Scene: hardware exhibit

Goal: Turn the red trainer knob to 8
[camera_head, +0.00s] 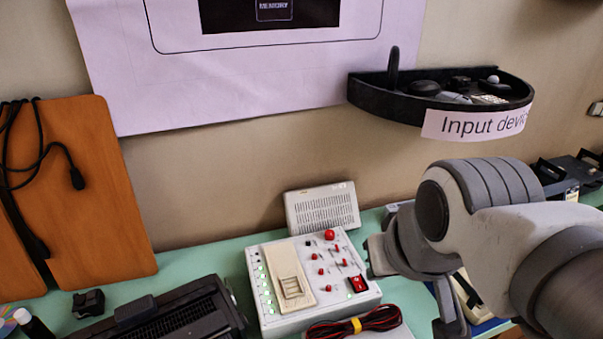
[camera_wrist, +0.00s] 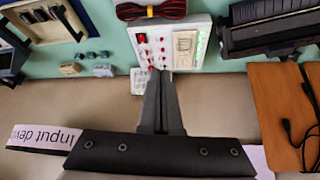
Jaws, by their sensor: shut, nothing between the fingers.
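The trainer (camera_head: 262,297) is a white box on the green table, with a red round knob (camera_head: 329,235) at its back edge. Several smaller red controls sit in front of the knob, and a red rocker switch is at the front right. My gripper (camera_head: 372,262) is just right of the trainer in the head view, apart from the knob in the picture. In the wrist view my shut, empty fingers (camera_wrist: 160,72) overlap the edge of the trainer (camera_wrist: 203,55). They seem to hide the knob there. I cannot read the knob's pointer or any number.
A white grilled box (camera_head: 322,208) stands behind the trainer. Red and black cables (camera_head: 355,322) lie in front of it. A black printer-like machine (camera_head: 165,315) is to the left. A black wall shelf (camera_head: 400,103) labelled "Input devi..." hangs above my arm.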

